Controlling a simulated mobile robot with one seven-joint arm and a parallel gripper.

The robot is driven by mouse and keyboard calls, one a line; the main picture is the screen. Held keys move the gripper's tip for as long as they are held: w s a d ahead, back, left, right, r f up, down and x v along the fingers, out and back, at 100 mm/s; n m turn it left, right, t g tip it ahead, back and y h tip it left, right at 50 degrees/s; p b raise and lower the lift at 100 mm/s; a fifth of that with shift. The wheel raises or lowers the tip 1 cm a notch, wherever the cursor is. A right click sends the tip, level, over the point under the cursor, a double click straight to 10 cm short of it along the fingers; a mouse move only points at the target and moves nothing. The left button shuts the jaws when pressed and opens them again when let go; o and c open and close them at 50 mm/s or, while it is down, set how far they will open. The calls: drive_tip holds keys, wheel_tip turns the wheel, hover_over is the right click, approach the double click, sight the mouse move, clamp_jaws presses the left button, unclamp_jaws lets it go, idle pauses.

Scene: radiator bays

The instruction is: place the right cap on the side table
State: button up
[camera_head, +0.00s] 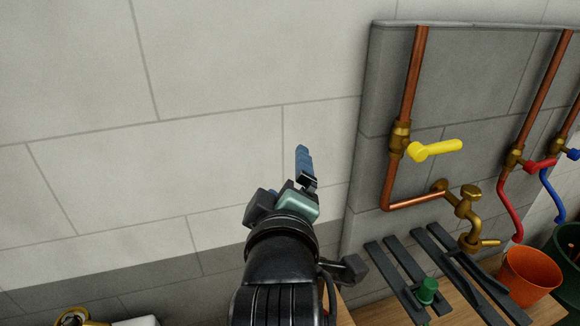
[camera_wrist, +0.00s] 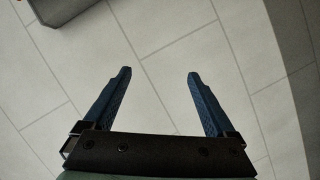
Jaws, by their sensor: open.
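My gripper (camera_head: 306,165) is raised in front of the pale tiled wall. In the wrist view its two blue fingers (camera_wrist: 159,73) are spread apart with only wall tiles between them. A small green knob-like piece (camera_head: 427,291) stands on the dark slats at the lower right, well below and right of my gripper; I cannot tell whether it is a cap. No other thing is clearly a cap. A wooden surface (camera_head: 376,314) shows under the slats, but I cannot tell whether it is the side table.
A grey wall panel at the right carries copper pipes (camera_head: 412,75), a yellow lever (camera_head: 435,150), a red lever (camera_head: 540,165) and a brass tap (camera_head: 468,220). Dark slats (camera_head: 398,270) and an orange pot (camera_head: 530,275) sit below. A brass ring-shaped part (camera_head: 72,316) is cut off at lower left.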

drive_tip(key=s+r+m+t, duration=0.3)
drive_tip(key=s+r+m, duration=0.1)
drive_tip(key=r, duration=0.5)
drive_tip(key=s+r+m+t, duration=0.3)
drive_tip(key=s+r+t, duration=0.1)
drive_tip(key=r, duration=0.6)
drive_tip(key=s+r+m+t, duration=0.4)
drive_tip(key=s+r, duration=0.1)
drive_tip(key=r, duration=0.5)
drive_tip(key=shift+s+d+m, duration=0.3)
drive_tip(key=shift+s, duration=0.05)
